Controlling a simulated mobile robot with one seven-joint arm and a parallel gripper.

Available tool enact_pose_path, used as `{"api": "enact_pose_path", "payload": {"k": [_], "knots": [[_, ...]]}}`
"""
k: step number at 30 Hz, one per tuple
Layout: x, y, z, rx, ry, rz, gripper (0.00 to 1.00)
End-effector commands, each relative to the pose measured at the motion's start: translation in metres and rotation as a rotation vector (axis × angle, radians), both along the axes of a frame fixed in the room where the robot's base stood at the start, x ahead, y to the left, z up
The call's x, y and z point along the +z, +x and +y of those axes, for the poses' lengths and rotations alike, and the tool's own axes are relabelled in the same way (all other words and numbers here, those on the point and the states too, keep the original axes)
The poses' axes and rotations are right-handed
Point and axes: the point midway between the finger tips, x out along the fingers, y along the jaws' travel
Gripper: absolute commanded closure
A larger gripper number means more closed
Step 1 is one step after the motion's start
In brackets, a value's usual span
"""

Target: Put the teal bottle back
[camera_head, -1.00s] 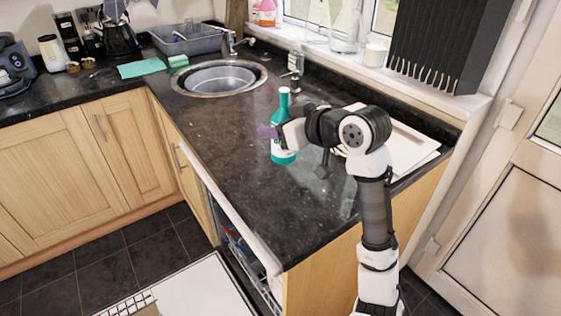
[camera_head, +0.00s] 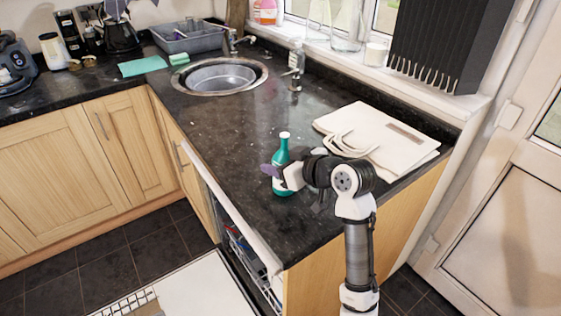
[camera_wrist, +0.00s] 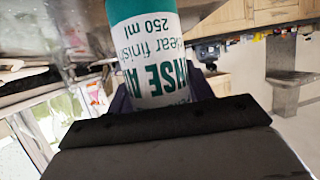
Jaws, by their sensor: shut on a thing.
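The teal bottle (camera_head: 282,156) has a white cap and a white label. It is upright over the black granite counter (camera_head: 230,135), near the counter's front edge. My gripper (camera_head: 272,172) is shut on the bottle's body from the right side. I cannot tell if the bottle's base touches the counter. In the wrist view the bottle (camera_wrist: 130,9) fills the space between the dark fingers (camera_wrist: 160,92), and its label text appears upside down.
A cream tote bag (camera_head: 385,138) lies on the counter to the right. Pink bottles (camera_head: 266,12) and glassware stand on the windowsill. The counter between bottle and sink is clear.

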Motion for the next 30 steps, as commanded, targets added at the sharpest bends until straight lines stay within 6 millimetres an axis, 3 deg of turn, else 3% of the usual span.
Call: {"api": "enact_pose_path", "payload": {"k": [3, 4, 9, 20, 30], "knots": [[-0.004, 0.0, 0.0, 0.0, 0.001, -0.001, 0.8], [-0.003, 0.0, 0.0, 0.001, 0.0, 0.0, 0.46], [-0.002, 0.0, 0.0, 0.0, 0.0, 0.0, 0.27], [0.002, -0.001, -0.002, -0.001, 0.0, 0.0, 0.27], [0.025, -0.044, -0.046, -0.003, -0.001, -0.004, 0.27]]}}
